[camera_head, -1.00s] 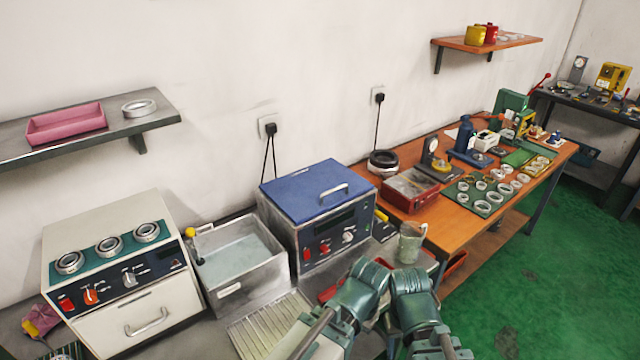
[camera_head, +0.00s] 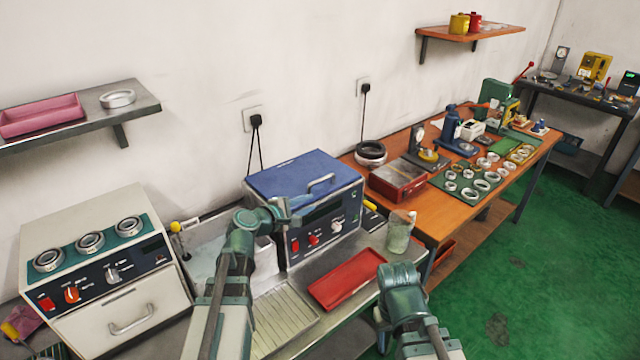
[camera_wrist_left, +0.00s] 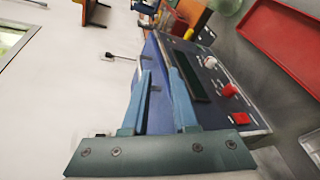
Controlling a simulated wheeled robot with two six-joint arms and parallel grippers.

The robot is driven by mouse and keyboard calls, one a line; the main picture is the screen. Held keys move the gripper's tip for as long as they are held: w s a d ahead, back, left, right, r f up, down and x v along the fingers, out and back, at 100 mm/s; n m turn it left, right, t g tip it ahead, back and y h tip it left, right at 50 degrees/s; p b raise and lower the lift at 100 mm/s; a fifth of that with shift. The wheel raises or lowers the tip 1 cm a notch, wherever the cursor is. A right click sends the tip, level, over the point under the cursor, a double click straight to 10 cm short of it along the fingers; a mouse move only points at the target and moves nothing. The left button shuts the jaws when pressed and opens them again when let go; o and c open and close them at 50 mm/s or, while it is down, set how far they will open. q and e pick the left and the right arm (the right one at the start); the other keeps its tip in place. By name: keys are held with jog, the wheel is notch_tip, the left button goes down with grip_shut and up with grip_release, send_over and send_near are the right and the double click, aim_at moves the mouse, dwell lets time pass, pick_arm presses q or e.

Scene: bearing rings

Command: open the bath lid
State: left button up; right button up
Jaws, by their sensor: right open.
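The bath is a box with a blue lid (camera_head: 290,178) and a dark front panel with red switches and knobs. The lid lies flat and shut, with a metal handle (camera_head: 322,183) on top. My left gripper (camera_head: 292,208) is at the lid's front left edge, short of the handle in the head view. In the left wrist view its two blue fingers (camera_wrist_left: 158,78) are apart with nothing between them, pointing across the blue lid (camera_wrist_left: 158,112). My right gripper (camera_head: 381,318) hangs low by the bench's front edge, open; its fingertips are hard to make out.
In front lie a ribbed drain plate (camera_head: 285,318) and a red tray (camera_head: 347,279). A glass beaker (camera_head: 400,232) stands right of the bath.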

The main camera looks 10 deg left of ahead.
aim_at(317, 182)
pick_arm(q)
jog(key=w+a+r+n+t, duration=0.1)
jog(key=a+r+n, duration=0.1)
jog(key=a+n, duration=0.15)
jog(key=shift+m+y, duration=0.4)
jog(key=shift+m, duration=0.05)
jog(key=b+x, duration=0.1)
jog(key=x, duration=0.6)
jog(key=b+x, duration=0.2)
jog(key=x, duration=0.4)
jog(key=shift+w+a, duration=0.1)
jog(key=shift+w, duration=0.35)
grip_shut()
